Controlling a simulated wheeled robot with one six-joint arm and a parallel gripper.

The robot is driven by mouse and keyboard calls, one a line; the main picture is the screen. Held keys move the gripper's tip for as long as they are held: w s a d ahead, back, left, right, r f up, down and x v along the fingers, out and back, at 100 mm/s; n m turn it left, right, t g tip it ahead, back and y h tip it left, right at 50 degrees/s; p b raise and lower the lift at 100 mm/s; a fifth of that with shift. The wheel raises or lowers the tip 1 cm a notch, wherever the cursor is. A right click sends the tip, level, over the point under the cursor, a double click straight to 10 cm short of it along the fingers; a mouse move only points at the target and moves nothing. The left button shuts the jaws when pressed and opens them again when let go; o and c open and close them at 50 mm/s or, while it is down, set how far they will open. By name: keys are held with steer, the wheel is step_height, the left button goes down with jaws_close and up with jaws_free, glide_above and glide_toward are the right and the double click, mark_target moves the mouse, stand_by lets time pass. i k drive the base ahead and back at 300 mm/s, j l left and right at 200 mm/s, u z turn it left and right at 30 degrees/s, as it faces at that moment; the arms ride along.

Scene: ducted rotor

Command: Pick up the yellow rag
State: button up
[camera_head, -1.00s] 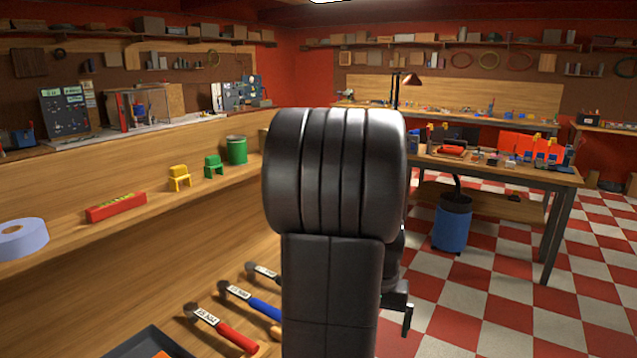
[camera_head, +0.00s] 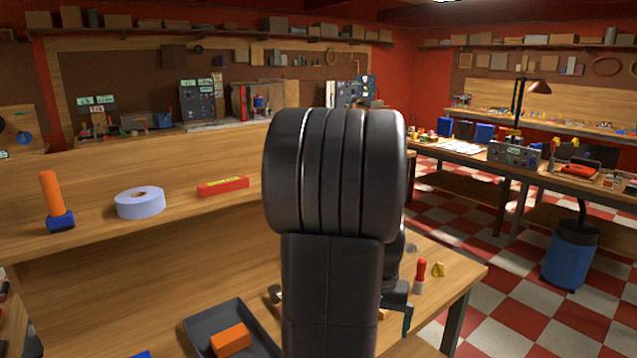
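A small crumpled yellow thing (camera_head: 439,269), which may be the yellow rag, lies on the lower wooden bench near its right end. It is too small to be sure it is cloth. My arm fills the middle of the view and hides much of the bench behind it. Only a dark part of my gripper (camera_head: 402,298) shows past the arm's lower right side, left of the yellow thing and apart from it in the picture. Its fingertips are not clearly visible, so I cannot tell whether it is open or holds anything.
A red-handled tool (camera_head: 420,277) stands just left of the yellow thing. A dark tray (camera_head: 262,337) holds an orange block (camera_head: 230,340). The shelf above bears a tape roll (camera_head: 140,203), a red box (camera_head: 223,187) and an orange-handled tool (camera_head: 55,205). A blue bin (camera_head: 568,258) stands on the checkered floor.

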mark_target(439, 271)
steer(key=u, duration=1.45)
steer(key=z, duration=1.95)
steer(key=i+z, duration=0.25)
steer(key=i, duration=0.2)
